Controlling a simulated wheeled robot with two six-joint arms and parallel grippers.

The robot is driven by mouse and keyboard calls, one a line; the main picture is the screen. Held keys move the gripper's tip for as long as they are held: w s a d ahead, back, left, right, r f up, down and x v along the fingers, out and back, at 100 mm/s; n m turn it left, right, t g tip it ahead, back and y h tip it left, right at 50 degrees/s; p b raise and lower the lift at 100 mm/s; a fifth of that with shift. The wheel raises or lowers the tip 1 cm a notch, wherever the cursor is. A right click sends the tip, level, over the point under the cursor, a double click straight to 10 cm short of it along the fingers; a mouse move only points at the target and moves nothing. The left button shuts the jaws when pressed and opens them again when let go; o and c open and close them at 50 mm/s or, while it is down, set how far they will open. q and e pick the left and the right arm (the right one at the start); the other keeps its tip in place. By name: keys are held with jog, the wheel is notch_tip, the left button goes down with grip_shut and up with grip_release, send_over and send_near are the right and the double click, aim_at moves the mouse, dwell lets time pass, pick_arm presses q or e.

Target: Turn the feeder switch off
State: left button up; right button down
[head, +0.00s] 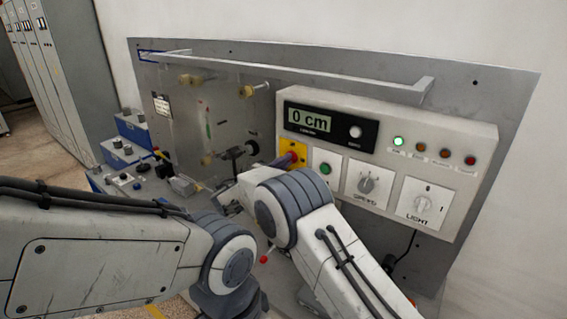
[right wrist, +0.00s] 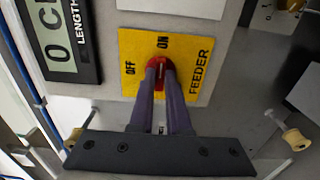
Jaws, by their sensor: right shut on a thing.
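The feeder switch is a red knob (right wrist: 161,70) on a yellow plate (right wrist: 195,52) marked OFF, ON and FEEDER. Its pale mark seems to point toward ON. My right gripper (right wrist: 162,78) is shut on the knob, with one purple finger on each side.
The control box (head: 470,135) carries a display reading 0 cm (head: 309,120), a green button (head: 325,169), a SPEED dial (head: 367,184) and a LIGHT switch (head: 423,205). A grey rail (head: 300,72) runs above. Blue boxes (head: 120,152) stand at left.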

jog(key=shift+s+a+f+n+b, duration=0.1)
jog(key=shift+n+b, duration=1.25)
jog(key=shift+n, duration=3.15)
jog(key=shift+a+f+n+b, duration=0.1)
jog(key=shift+n+b, duration=1.25)
jog(key=shift+n, duration=3.15)
jog(key=shift+f, duration=0.1)
